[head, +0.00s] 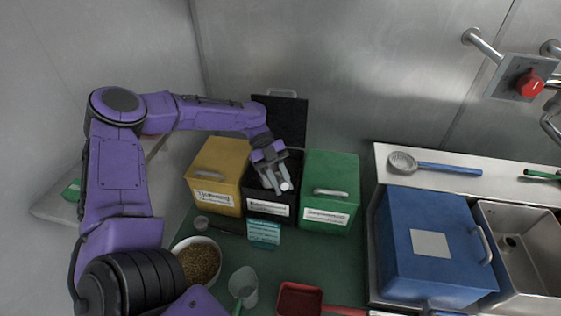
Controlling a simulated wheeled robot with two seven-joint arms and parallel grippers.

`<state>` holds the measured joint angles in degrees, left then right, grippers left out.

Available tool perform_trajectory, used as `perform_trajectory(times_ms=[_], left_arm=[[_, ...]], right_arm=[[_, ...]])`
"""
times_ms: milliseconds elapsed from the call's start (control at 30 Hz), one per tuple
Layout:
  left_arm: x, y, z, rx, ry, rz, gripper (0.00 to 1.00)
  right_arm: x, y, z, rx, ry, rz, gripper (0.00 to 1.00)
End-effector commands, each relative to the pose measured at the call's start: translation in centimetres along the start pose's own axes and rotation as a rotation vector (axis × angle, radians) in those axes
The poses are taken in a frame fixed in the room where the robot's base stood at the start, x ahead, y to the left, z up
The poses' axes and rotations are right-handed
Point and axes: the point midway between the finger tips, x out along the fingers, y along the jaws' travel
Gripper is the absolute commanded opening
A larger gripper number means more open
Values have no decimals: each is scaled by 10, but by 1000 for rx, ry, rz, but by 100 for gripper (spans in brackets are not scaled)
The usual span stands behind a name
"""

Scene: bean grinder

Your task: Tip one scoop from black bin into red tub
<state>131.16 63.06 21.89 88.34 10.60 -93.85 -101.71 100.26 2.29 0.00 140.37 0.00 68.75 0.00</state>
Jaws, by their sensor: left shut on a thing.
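The black bin (258,195) stands between a yellow bin and a green bin, with a white label on its front. Its black lid (287,117) stands raised behind it. My left gripper (279,186) is over the black bin's opening, pointing down, shut on a small pale-ended thing (285,186). Most of that thing is hidden, so I cannot tell whether it is a scoop. A red square open-topped thing (299,299) lies at the bottom edge, with a red handle-like strip on its right. I cannot tell whether it is the red tub. My right gripper is not in view.
The yellow bin (222,160) and green bin (331,175) flank the black one closely. A bowl of brown grains (200,260), a clear cup (243,283) and a teal card (264,232) are in front. A blue box (430,215) and sink (525,250) are right.

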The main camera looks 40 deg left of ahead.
Motion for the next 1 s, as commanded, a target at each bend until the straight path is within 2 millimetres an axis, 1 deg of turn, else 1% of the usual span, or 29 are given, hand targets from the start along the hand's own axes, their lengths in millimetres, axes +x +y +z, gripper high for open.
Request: perform_trajectory(times_ms=[33,367,500,533,600,900,1000], left_arm=[[7,2,9,0,0,0,0],[29,6,39,-4,-1,6,0],[20,-2,49,-7,-5,13,0],[14,-4,40,-5,-9,12,0],[10,-4,30,-2,-24,13,0],[-6,-7,-1,15,-94,8,0],[-9,-7,-11,21,-134,11,0]], right_arm=[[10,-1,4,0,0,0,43],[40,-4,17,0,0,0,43],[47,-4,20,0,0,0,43],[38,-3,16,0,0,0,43],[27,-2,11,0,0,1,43],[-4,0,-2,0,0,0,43],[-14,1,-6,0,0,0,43]])
